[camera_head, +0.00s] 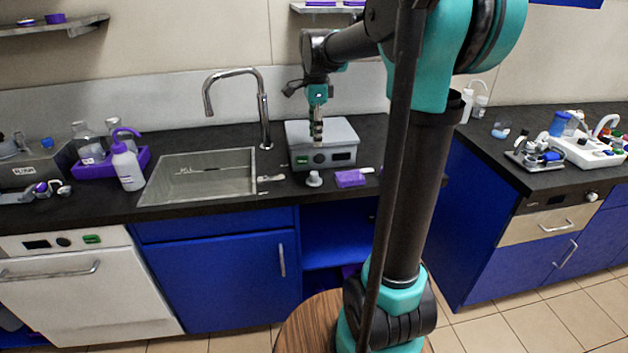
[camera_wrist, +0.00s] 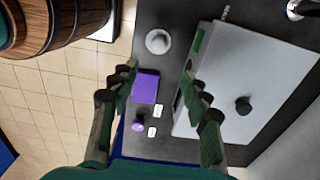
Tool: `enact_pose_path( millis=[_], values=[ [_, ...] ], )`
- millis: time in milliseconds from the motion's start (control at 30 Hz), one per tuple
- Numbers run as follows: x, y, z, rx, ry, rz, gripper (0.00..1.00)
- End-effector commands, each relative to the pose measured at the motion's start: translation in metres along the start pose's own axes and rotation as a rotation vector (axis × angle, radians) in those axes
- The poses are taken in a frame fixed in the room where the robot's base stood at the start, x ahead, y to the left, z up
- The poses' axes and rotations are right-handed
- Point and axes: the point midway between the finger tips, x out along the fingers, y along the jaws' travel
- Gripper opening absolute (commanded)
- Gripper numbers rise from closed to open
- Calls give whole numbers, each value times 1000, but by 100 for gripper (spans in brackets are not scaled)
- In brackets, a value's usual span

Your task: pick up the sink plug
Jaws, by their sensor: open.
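The sink plug appears to be the small white round piece with a raised middle (camera_head: 314,179) on the dark counter, in front of the grey box-shaped device and right of the sink. In the wrist view the plug (camera_wrist: 158,41) lies near the top, beyond my fingertips. My gripper (camera_head: 316,138) points down above the device in the head view. In the wrist view my gripper (camera_wrist: 160,72) has its fingers spread wide, with nothing held between them.
The grey device (camera_head: 322,132) stands close behind the plug. A purple block (camera_head: 351,178) lies just right of it; a small purple item (camera_wrist: 138,123) lies near the block. The sink (camera_head: 200,178) and tall faucet (camera_head: 264,120) are to the left.

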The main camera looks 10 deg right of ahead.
Motion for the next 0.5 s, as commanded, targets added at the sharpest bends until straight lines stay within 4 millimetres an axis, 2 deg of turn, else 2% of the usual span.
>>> enact_pose_path(
  millis=[33,300,500],
  values=[
    [11,0,0,0,0,0,47],
    [64,0,0,-2,0,-1,47],
    [86,0,0,-2,0,-1,47]
  ],
)
